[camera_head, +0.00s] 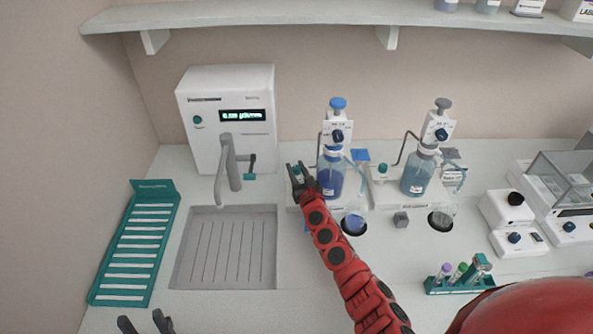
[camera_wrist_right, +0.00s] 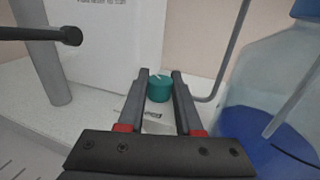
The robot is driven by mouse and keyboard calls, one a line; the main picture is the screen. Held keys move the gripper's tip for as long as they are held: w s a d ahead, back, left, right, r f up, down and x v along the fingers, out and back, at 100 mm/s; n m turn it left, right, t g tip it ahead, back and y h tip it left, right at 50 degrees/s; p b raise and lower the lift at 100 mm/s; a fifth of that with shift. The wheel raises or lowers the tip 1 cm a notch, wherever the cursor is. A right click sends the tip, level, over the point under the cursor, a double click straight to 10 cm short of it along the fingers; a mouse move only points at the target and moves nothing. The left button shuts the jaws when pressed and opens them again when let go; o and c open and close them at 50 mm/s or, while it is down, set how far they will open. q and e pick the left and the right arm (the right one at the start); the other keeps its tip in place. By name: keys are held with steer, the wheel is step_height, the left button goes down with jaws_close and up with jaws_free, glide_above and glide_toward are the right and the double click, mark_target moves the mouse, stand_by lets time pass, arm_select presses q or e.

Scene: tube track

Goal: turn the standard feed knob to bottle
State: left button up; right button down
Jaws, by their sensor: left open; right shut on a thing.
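The teal feed knob (camera_wrist_right: 159,89) sits between the two fingertips of my right gripper (camera_wrist_right: 160,76) in the right wrist view. A white mark shows on its top. In the head view my right gripper (camera_head: 297,170) is at the left station, left of the bottle with blue liquid (camera_head: 330,180), and mostly hides the knob. My right gripper is shut on the knob. A label lies below the knob, partly covered by the fingers; I cannot read its words. My left gripper (camera_head: 144,322) is open and empty at the bottom left edge of the head view.
A second bottle (camera_head: 421,178) stands to the right, with its own teal knob (camera_head: 383,169). A white machine (camera_head: 229,115) and grey tap (camera_head: 228,168) stand left, above a sink (camera_head: 224,250). A teal rack (camera_head: 135,245) is far left. A tube rack (camera_head: 460,278) is front right.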

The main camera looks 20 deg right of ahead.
mark_target(297, 172)
steer(key=c, duration=0.6)
jaws_free()
steer(key=shift+s+p, duration=0.45)
steer(key=shift+s, duration=0.1)
steer(key=s+p, duration=0.2)
steer(key=s, duration=1.3)
steer(key=shift+s, duration=0.1)
steer(key=shift+s+a, duration=0.1)
steer(key=shift+s, duration=0.45)
